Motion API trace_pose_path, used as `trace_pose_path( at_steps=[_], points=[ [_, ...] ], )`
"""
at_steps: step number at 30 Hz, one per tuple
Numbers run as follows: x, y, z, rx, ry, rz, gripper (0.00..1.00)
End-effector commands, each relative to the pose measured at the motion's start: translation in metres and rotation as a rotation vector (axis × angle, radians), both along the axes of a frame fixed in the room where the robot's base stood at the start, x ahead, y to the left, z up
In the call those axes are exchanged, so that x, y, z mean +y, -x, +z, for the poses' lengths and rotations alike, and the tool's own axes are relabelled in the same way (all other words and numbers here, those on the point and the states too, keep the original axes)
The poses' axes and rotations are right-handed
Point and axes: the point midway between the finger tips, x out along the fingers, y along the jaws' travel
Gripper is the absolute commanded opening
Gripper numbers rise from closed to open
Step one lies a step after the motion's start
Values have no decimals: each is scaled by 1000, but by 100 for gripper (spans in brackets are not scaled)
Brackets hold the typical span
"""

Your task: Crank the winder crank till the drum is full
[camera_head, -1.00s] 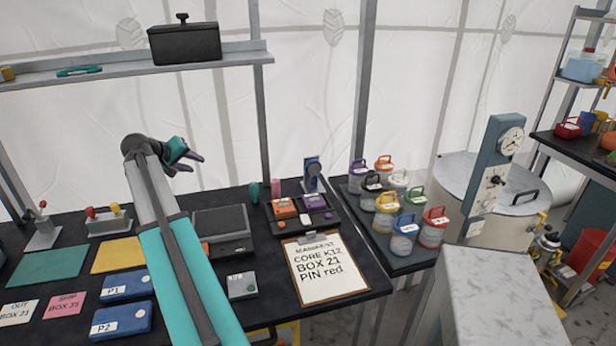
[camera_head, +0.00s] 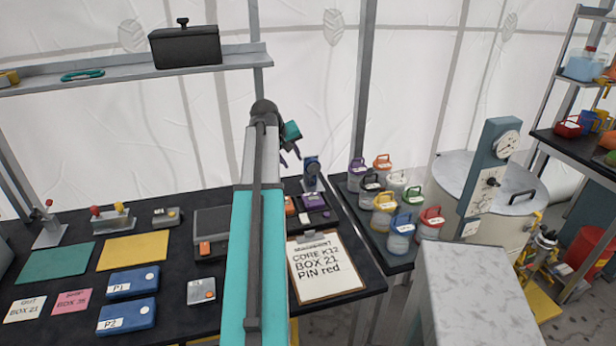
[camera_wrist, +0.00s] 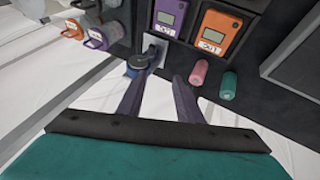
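A small upright device with a round blue face (camera_head: 312,172) stands at the back right of the black table, and I take it for the winder. In the wrist view the winder (camera_wrist: 139,66) shows a round blue part with a dark top, on a light plate. Its crank handle and how full its drum is cannot be made out. My gripper (camera_head: 290,156) is in the air just left of the winder. In the wrist view my gripper (camera_wrist: 158,88) has its two purple fingers apart with nothing between them, and the winder lies beyond the left fingertip.
Pink (camera_wrist: 199,72) and green (camera_wrist: 228,86) cylinders stand near the right finger. Orange (camera_wrist: 219,31) and purple (camera_wrist: 169,15) meters lie beyond. A clipboard (camera_head: 326,270) lies in front of the winder. Lidded jars (camera_head: 385,213) stand on a tray to the right.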

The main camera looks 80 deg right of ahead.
Motion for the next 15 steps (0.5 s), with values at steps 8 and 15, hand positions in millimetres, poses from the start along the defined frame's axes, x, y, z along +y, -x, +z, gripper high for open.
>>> trace_pose_path(
  at_steps=[8, 15],
  points=[
    [-1, 42, 4, -24, -25, -19, 32],
    [-2, 45, 4, -25, -25, -21, 32]
  ],
)
